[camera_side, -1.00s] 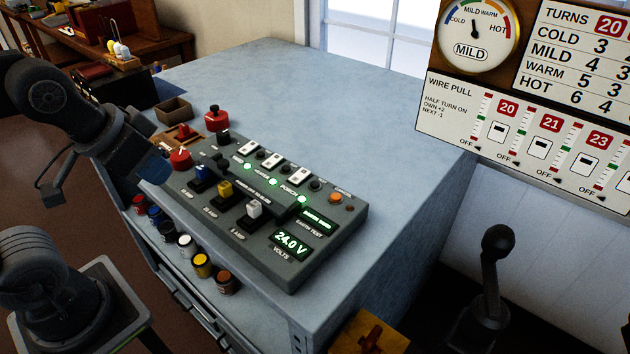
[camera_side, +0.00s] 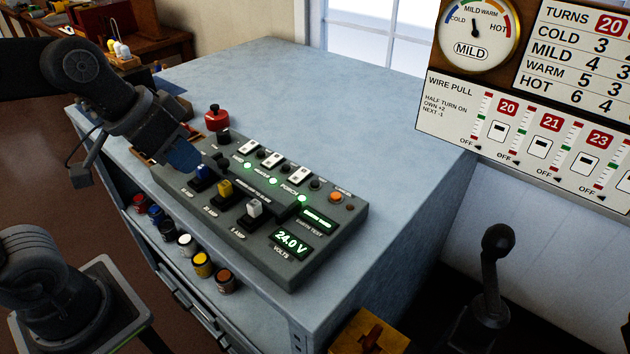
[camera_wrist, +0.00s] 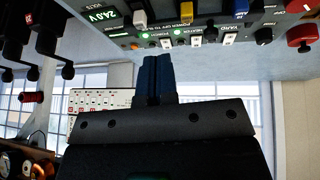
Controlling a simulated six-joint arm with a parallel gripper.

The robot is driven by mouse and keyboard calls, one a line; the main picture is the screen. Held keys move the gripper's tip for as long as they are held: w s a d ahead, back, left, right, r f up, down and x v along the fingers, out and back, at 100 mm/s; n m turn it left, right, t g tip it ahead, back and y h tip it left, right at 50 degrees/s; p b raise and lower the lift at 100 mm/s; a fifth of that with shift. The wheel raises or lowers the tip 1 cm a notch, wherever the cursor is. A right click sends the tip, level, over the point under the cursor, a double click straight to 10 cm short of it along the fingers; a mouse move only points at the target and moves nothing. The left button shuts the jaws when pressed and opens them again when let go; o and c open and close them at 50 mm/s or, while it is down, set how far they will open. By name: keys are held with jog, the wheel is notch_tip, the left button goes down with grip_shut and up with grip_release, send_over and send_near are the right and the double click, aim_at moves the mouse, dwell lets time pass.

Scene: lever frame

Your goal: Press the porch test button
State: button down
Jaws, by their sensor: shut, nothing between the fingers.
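The grey control panel (camera_side: 320,236) lies on the pale blue bench. The word PORCH is printed near its right end, with a lit green lamp (camera_side: 302,199) beside it. A small dark round button (camera_side: 315,184) stands just behind that lamp; I cannot read whether it is the porch test button. My gripper (camera_side: 186,158) is shut and empty, its blue fingers beside or above the panel's left end, away from the PORCH label. In the wrist view the blue fingers (camera_wrist: 157,76) are together, below the panel (camera_wrist: 222,22), which shows upside down.
White rocker switches (camera_side: 272,160) line the panel's back. Blue, yellow and white levers (camera_side: 225,190) stand along its front. A red knob (camera_side: 217,118) stands behind its left end. An orange button (camera_side: 335,197) is at the far right. The bench top (camera_side: 330,100) behind is clear.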

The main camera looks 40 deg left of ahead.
jog(key=w+d+r+h, duration=0.1)
jog(key=w+d+h, duration=0.35)
jog(key=w, duration=0.65)
send_over(314, 181)
jog(key=f, duration=0.2)
jog(key=shift+r+t+h, duration=0.25)
jog(key=shift+t, duration=0.15)
jog(key=shift+f, duration=4.45)
jog(key=shift+f, duration=0.4)
